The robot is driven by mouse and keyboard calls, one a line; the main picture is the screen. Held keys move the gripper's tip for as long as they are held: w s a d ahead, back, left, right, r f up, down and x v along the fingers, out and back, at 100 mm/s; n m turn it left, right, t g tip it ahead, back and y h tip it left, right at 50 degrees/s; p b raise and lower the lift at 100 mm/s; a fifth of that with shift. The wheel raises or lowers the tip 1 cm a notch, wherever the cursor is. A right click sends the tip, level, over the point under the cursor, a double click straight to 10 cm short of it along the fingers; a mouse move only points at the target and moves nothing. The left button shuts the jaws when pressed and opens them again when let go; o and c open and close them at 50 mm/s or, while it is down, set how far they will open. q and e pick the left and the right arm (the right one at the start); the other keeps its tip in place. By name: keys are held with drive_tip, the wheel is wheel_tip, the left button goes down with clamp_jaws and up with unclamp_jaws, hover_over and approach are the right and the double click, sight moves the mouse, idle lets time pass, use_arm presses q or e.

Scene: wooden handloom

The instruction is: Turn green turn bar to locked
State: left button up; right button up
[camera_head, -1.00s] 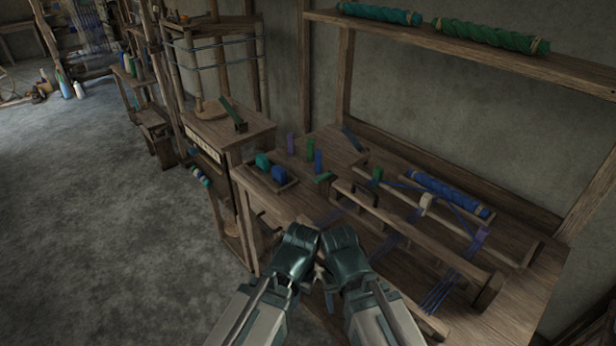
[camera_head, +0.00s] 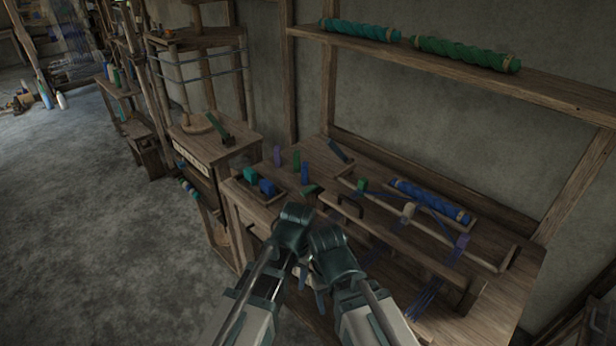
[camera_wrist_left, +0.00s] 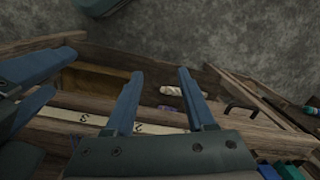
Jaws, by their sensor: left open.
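Several green pieces show in the head view, and I cannot tell for sure which is the turn bar. A long green bar (camera_head: 219,128) stands tilted on the small cabinet left of the bench. A short green piece (camera_head: 310,190) lies on the bench, close beyond my grippers. A green block (camera_head: 361,185) sits on the loom's rail. My left gripper (camera_wrist_left: 158,88) is open and empty; in the head view its fingers are mostly hidden below the hand. My right gripper (camera_wrist_left: 28,92) is beside it, its fingers apart with nothing between them.
The bench (camera_head: 500,290) carries a tray with green and blue blocks (camera_head: 267,187), upright pegs and a blue yarn roll (camera_head: 428,201). A numbered strip (camera_wrist_left: 120,121) lies beneath my left fingers in the wrist view. A shelf (camera_head: 560,95) runs above. Open floor is at left.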

sight(308, 190)
use_arm(q)
drive_tip(key=w+d+r+m+p, duration=0.1)
drive_tip(key=w+r+p, duration=0.5)
drive_tip(key=w, duration=0.4)
drive_tip(key=w+d+r+m+p, duration=0.1)
drive_tip(key=w+r+p, duration=0.5)
drive_tip(key=w, duration=0.4)
drive_tip(key=w+d+r+m+h+p, duration=0.1)
drive_tip(key=w+d+r+m+p, duration=0.1)
drive_tip(key=w+r+p, duration=0.4)
drive_tip(key=w+r, duration=0.2)
drive_tip(key=w, duration=0.1)
drive_tip(key=shift+w+r, duration=0.25)
drive_tip(key=shift+w, duration=0.15)
use_arm(e)
wheel_tip(308, 190, up, 20)
drive_tip(key=shift+r, duration=0.25)
use_arm(q)
drive_tip(key=shift+f, duration=0.1)
use_arm(e)
drive_tip(key=shift+f, duration=0.1)
use_arm(q)
wheel_tip(308, 190, down, 14)
drive_tip(key=b, duration=1.4)
drive_tip(key=shift+r, duration=0.2)
use_arm(e)
wheel_tip(308, 190, down, 14)
drive_tip(key=shift+r, duration=0.2)
use_arm(q)
clamp_jaws()
